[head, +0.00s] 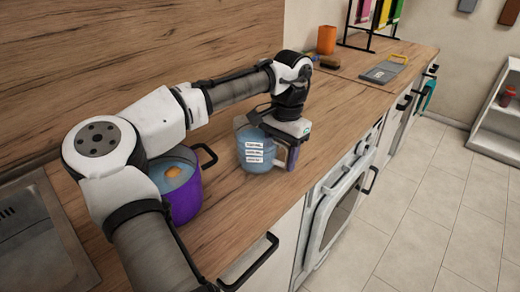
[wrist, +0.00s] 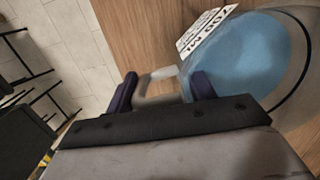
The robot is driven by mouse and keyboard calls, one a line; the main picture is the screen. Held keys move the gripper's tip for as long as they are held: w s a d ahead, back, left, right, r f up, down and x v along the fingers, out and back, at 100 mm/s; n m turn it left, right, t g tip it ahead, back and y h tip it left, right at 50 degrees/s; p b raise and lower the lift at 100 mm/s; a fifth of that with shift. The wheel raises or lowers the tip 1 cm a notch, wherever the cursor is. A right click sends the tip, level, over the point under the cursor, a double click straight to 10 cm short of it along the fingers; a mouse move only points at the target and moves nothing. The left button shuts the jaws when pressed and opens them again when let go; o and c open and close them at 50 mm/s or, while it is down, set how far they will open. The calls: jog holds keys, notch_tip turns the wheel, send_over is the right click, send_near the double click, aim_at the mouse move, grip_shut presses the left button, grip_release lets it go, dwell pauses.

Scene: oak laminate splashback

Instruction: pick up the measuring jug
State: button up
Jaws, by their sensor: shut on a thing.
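The measuring jug (head: 253,157) is a clear, bluish vessel with white printed labels on its side. In the head view it appears upright at the wooden worktop; I cannot tell whether its base touches. In the wrist view the jug (wrist: 245,55) fills the right side, with its label facing up-left. My gripper (head: 287,150) is on the jug's right side, shut on its handle. In the wrist view the pale handle lies between the two dark fingers of my gripper (wrist: 162,90). The gripper body hides part of the jug there.
A purple pot (head: 185,200) with dark handles stands close left of the jug, partly behind my arm. A sink (head: 35,235) is at the far left. An orange cup (head: 326,40) and a grey board (head: 384,70) are farther back. Bare worktop (head: 335,105) lies right of the jug.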

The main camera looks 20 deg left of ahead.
grip_shut()
jog(key=shift+r, duration=0.1)
jog(key=shift+r+b, duration=0.4)
jog(key=shift+r, duration=4.45)
